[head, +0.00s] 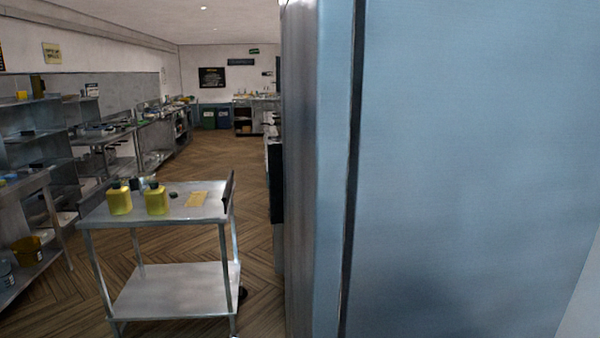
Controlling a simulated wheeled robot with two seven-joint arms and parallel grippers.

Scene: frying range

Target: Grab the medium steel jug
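I cannot make out a medium steel jug in the head view. Neither of my grippers shows in it. A steel trolley (170,293) stands in the lower left with two yellow containers (157,201), a small dark item and a flat yellow piece on its top shelf. Small items on the far counters are too small to tell apart.
A large blue-grey cabinet-like surface (460,160) fills the right half, very close. Steel shelving (38,150) and counters line the left wall. Wooden floor (232,159) runs free down the aisle behind the trolley. Bins (216,118) stand at the far end.

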